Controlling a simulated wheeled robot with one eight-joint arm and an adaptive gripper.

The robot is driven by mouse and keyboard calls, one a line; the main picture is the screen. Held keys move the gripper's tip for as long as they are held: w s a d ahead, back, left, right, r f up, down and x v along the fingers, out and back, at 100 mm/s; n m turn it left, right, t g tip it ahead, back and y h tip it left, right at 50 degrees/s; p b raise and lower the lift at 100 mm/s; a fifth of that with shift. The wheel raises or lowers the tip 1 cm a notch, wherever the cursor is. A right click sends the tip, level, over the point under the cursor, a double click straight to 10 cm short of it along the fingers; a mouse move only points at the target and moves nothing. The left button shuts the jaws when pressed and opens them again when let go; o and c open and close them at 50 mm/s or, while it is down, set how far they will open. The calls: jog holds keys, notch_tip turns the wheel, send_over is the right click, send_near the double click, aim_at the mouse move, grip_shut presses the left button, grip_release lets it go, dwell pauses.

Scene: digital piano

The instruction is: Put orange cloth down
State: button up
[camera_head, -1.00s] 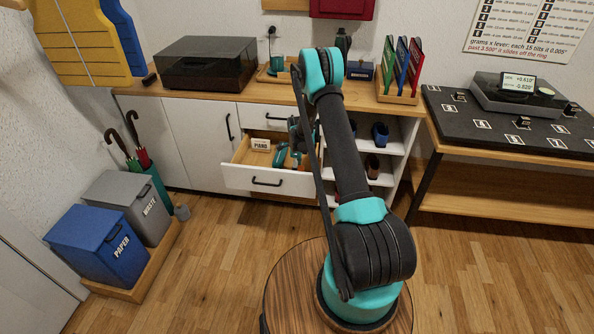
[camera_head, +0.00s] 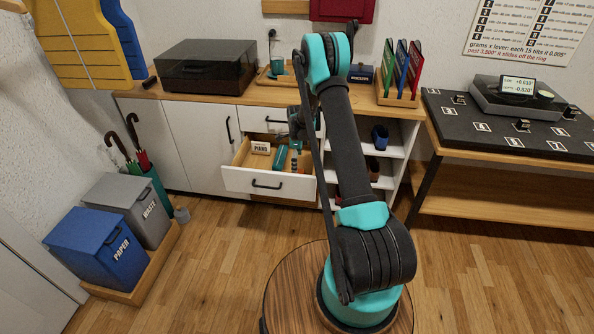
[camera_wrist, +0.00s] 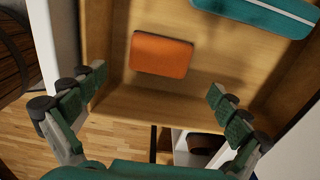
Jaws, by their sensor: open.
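The orange cloth (camera_wrist: 160,55) is a flat, folded rectangle lying on the wooden floor of the open drawer (camera_head: 268,182), which also fills much of the wrist view (camera_wrist: 115,55). My gripper (camera_wrist: 155,84) is open and empty, its fingers spread wide to either side below the cloth in the wrist picture. The cloth is apart from both fingers. In the head view I cannot make out the cloth; my arm hides part of the drawer.
A teal item with a pale stripe (camera_wrist: 262,14) lies in the drawer near the cloth. White shelves (camera_head: 392,155) are to the right.

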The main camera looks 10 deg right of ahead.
jog(key=s+d+r+n+t, duration=0.2)
jog(key=s+r+n, duration=0.9)
jog(key=s+r, duration=0.95)
jog(key=s+d+r+n+t, duration=0.1)
jog(key=s+n, duration=0.9)
jog(key=s, duration=1)
jog(key=shift+s+d+r+n+t, duration=0.3)
jog(key=shift+d+r+t, duration=0.05)
jog(key=shift+r+t, duration=0.25)
